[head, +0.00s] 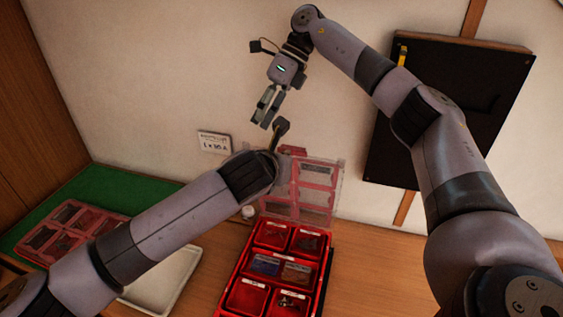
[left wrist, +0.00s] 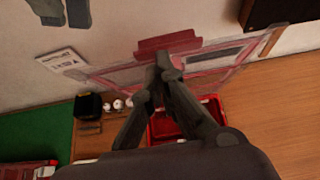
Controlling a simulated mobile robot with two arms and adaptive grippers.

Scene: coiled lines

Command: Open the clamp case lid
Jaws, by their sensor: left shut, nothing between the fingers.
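A red case (head: 240,284) stands on the table in the middle of the head view, its compartments open to view. Its clear, red-edged lid (head: 316,172) stands raised at the back of the case. In the left wrist view the lid (left wrist: 225,58) spans the picture, with a red tab (left wrist: 168,46) at its edge. My left gripper (left wrist: 163,64) is shut and empty, its tips at or close to the lid near the tab; contact is unclear. In the head view my left arm hides those fingers. My right gripper (head: 266,107) is open and empty, high near the wall.
A second red case (head: 68,228), its clear lid down, lies on a green mat (head: 118,186) at the left. A pale tray (head: 165,283) is beside it, under my left arm. A small sign (head: 214,142) and a black board (head: 455,105) are at the wall.

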